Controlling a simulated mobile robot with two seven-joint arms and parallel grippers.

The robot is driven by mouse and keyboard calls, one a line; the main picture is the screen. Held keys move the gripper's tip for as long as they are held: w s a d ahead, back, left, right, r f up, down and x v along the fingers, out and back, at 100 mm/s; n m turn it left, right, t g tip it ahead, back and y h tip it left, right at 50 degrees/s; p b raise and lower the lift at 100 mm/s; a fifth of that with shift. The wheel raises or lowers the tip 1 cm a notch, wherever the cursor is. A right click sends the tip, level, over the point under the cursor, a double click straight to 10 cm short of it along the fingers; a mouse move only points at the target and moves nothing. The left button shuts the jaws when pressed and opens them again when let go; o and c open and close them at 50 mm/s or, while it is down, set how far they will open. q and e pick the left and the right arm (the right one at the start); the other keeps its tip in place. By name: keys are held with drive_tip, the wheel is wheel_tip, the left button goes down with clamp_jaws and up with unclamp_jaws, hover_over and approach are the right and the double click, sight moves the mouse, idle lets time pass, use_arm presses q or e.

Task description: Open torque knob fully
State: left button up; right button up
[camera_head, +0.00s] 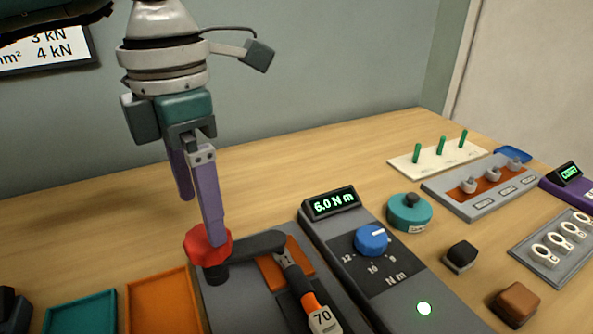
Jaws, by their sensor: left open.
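The torque knob (371,240) is a round blue dial with a white mark, on a sloping grey torque unit (322,238). Its white mark points up and to the right. Numbers around the dial include 12 on the left and 10 below. The unit's display (331,203) reads 6.0 N m in green. My left gripper (200,218) points down with its two purple fingers apart, left of the torque unit and clear of the knob. One fingertip is in front of or touching a red faceted knob (208,246); I cannot tell which. My right gripper is not in view.
The red knob joins a dark arm over a grey base with an orange-black tool marked 70 (318,314). Teal (82,314) and orange (160,300) trays lie left. Right are a teal round pot (409,213), black (461,256) and brown (517,302) blocks, and several racks.

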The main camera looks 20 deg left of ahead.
sight(239, 244)
use_arm(q)
drive_tip(key=shift+w+f, duration=0.1)
drive_tip(key=shift+f, duration=2.2)
drive_tip(key=shift+d, duration=0.1)
clamp_jaws()
